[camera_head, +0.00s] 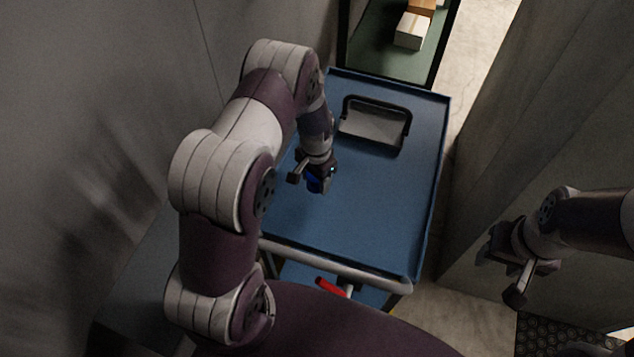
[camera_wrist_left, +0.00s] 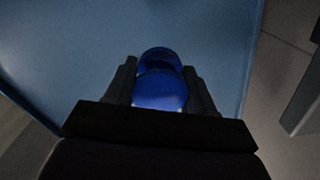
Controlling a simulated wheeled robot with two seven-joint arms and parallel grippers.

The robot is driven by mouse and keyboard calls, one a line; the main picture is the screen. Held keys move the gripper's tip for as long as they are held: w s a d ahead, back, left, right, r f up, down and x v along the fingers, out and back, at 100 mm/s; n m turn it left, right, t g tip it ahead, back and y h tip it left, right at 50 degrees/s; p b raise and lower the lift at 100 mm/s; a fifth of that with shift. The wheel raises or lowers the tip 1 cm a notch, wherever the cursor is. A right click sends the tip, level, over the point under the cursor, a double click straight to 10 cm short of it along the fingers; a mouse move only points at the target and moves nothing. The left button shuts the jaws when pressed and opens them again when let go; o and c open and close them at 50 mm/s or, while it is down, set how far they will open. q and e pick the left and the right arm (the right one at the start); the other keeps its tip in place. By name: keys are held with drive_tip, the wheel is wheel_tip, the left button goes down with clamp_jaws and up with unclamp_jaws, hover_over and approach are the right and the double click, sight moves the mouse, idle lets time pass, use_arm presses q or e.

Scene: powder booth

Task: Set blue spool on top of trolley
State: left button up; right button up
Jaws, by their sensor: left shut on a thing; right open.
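The blue spool (camera_head: 317,184) is between the fingers of my left gripper (camera_head: 313,180), over the left part of the trolley's top. In the left wrist view the spool (camera_wrist_left: 160,88) sits between both fingers of my left gripper (camera_wrist_left: 160,95), which is shut on it. I cannot tell whether the spool touches the trolley surface. The trolley (camera_head: 370,215) has a blue top with a raised rim; its top also shows in the left wrist view (camera_wrist_left: 75,50). My right gripper (camera_head: 506,270) is open and empty, to the right of the trolley.
A grey box-like item with a black handle (camera_head: 373,125) stands on the far part of the trolley. A pale handlebar (camera_head: 335,264) runs along its near edge, with a red item (camera_head: 330,287) below. Grey walls stand close on both sides. The trolley's middle and right are clear.

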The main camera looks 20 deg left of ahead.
sight(316, 187)
use_arm(q)
wheel_tip(316, 187, down, 4)
drive_tip(key=shift+s+r+p, duration=0.1)
drive_tip(key=shift+r+p, duration=0.05)
drive_tip(key=shift+p, duration=0.25)
drive_tip(key=shift+f, duration=0.3)
drive_tip(key=o, duration=1)
drive_tip(key=shift+o, duration=0.7)
